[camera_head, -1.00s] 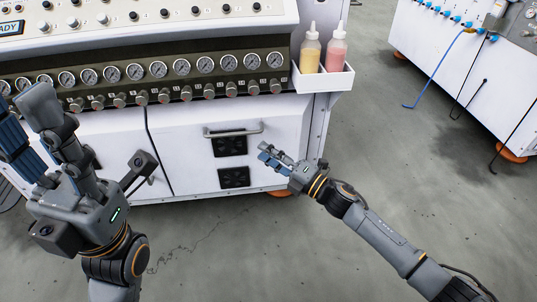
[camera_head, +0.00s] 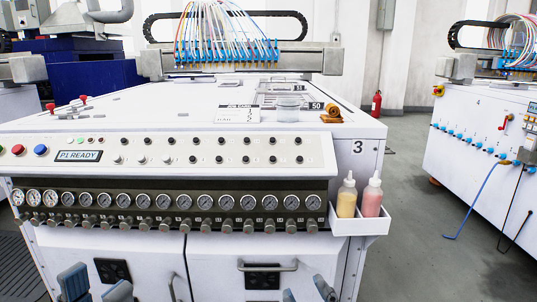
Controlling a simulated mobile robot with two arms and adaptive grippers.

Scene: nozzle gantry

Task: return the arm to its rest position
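My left gripper (camera_head: 96,286) shows at the bottom left edge of the head view, only its fingertips in frame. The two fingertips stand apart with nothing between them. My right gripper (camera_head: 307,292) shows at the bottom edge, right of centre, also only by its fingertips. They stand apart, with no object visible between them. Both grippers are in front of the lower doors of the white machine (camera_head: 210,255), below its gauge row (camera_head: 180,203). Both arms and the rest of both hands are outside the frame.
A white holder (camera_head: 360,227) with a yellow bottle (camera_head: 346,200) and a pink bottle (camera_head: 371,199) juts from the machine's right front. A door handle (camera_head: 267,267) sits near my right gripper. Grey floor (camera_head: 415,240) is open to the right, before another machine (camera_head: 490,130).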

